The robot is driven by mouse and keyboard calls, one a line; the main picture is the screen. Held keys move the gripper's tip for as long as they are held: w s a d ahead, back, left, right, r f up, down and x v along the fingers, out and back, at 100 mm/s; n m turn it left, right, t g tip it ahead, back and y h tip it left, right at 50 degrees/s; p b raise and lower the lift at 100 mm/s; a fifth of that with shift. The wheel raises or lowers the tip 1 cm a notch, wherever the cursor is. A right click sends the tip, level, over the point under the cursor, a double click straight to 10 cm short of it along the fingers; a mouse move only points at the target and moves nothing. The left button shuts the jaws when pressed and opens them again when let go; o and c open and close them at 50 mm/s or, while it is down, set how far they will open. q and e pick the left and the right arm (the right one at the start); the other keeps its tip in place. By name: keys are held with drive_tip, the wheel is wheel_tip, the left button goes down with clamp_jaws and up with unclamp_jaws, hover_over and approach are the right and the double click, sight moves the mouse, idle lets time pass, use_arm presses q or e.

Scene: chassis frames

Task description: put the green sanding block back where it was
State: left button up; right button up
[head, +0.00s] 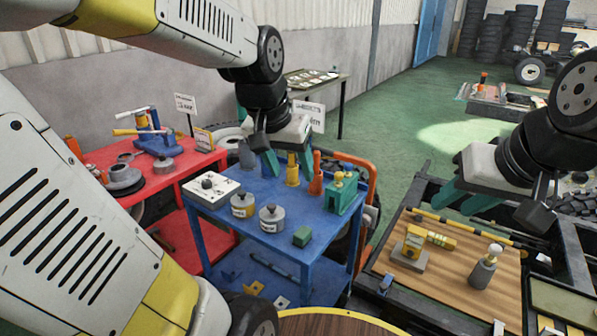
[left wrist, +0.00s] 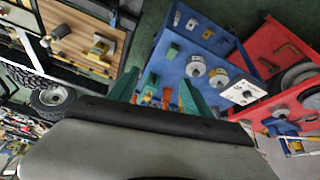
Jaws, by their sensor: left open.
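A small green block (head: 302,236), which looks like the sanding block, lies on the blue cart top (head: 268,247) near its front right. It also shows in the left wrist view (left wrist: 172,52). My left gripper (head: 286,162) is open and empty, with teal fingers above the back part of the cart, behind and above the block. In the left wrist view its fingers (left wrist: 158,92) stand apart with nothing held between them. My right gripper (head: 460,200) hangs over the wood-topped bench at the right; its teal fingers look apart and empty.
A red table (head: 160,180) is at the left. The wooden board (head: 450,292) holds a yellow-and-grey block and a knobbed piece.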

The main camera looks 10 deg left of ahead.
use_arm(q)
drive_tip(key=s+d+r+t+h, duration=0.1)
drive_tip(key=s+r, duration=0.1)
drive_tip(key=s, duration=0.5)
drive_tip(key=shift+s+n+t, duration=0.2)
drive_tip(key=shift+n+t, duration=0.2)
